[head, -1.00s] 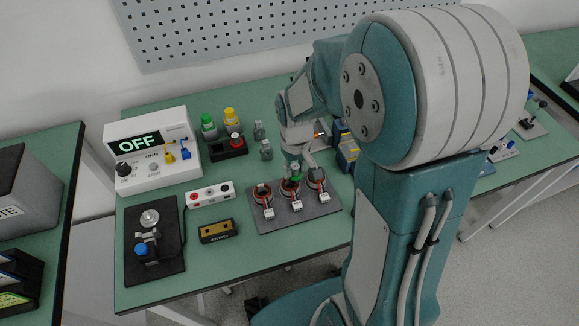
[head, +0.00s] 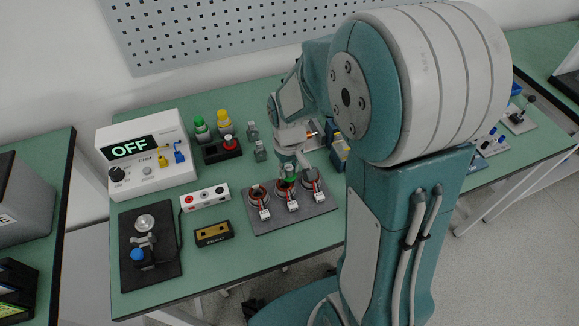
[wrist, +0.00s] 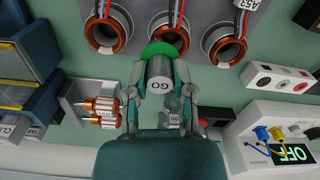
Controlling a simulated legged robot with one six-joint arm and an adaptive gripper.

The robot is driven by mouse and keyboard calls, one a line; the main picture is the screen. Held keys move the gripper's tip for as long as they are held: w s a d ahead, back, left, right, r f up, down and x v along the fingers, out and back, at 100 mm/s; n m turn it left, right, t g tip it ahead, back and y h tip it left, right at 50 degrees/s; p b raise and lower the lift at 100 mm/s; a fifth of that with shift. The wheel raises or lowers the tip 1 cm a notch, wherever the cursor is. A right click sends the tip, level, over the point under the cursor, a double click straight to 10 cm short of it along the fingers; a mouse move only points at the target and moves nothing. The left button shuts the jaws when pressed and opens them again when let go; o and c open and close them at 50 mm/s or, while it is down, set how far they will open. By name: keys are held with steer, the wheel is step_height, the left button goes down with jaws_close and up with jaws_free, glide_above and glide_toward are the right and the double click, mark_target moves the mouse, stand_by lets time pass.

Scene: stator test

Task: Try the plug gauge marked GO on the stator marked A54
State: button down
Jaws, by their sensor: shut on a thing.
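My gripper (wrist: 160,100) is shut on the GO plug gauge (wrist: 159,86), a grey cylinder marked GO with a green end pointing away from my wrist. One tag (wrist: 241,14) reads A53; I cannot read A54 anywhere.
A white tester (head: 148,160) showing OFF stands at the left. In front are a white socket strip (head: 205,198), a black-and-brass block (head: 214,233) and a black fixture board (head: 150,272). Green-topped (head: 200,128) and yellow-topped (head: 224,121) bottles stand behind. Copper rotors (wrist: 100,108) lie nearby.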

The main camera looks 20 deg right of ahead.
steer(key=shift+a, duration=0.35)
steer(key=shift+a+f, duration=0.3)
steer(key=shift+a, duration=0.2)
stand_by(0.8)
steer(key=shift+d+f, duration=0.25)
steer(key=shift+f, duration=0.05)
stand_by(1.0)
steer(key=shift+f, duration=0.75)
stand_by(2.1)
steer(key=shift+w+r, duration=0.1)
steer(key=shift+r, duration=1)
stand_by(1.1)
